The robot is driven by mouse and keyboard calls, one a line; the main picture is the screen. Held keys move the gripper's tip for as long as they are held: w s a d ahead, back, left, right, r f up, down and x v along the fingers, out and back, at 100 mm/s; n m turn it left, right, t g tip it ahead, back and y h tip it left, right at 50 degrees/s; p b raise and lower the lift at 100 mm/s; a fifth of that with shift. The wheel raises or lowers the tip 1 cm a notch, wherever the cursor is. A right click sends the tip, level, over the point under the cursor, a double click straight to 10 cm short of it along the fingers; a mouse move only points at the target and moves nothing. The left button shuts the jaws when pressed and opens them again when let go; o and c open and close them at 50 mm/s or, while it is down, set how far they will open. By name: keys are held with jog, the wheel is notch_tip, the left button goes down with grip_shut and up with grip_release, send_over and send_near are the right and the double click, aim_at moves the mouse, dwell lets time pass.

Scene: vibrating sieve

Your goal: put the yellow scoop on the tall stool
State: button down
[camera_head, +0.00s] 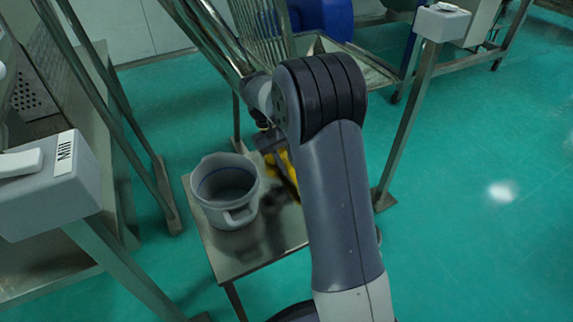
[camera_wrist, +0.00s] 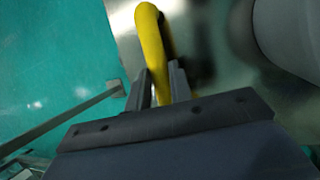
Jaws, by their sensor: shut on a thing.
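The yellow scoop (camera_head: 289,170) is partly hidden behind my arm in the head view. In the wrist view its curved yellow handle (camera_wrist: 150,38) runs down between the jaws of my gripper (camera_wrist: 160,84). My gripper (camera_head: 270,145) is shut on this handle, over a metal-topped stool (camera_head: 232,262). The stool's bare steel top also shows in the wrist view, below the handle. I cannot tell whether the scoop touches the stool top or hangs just above it. The scoop's bowl is not clearly seen.
A grey bucket (camera_head: 225,190) with a handle stands on the stool, left of the scoop. A control box marked Mill (camera_head: 55,185) is at the left. Metal frame legs (camera_head: 408,125) stand right of the stool. Green floor lies open at the right.

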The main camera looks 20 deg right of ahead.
jog(key=c, duration=1.3)
grip_release()
jog(key=p+v, duration=0.4)
jog(key=v, duration=0.8)
jog(key=shift+r+p, duration=0.1)
jog(key=shift+p, duration=0.3)
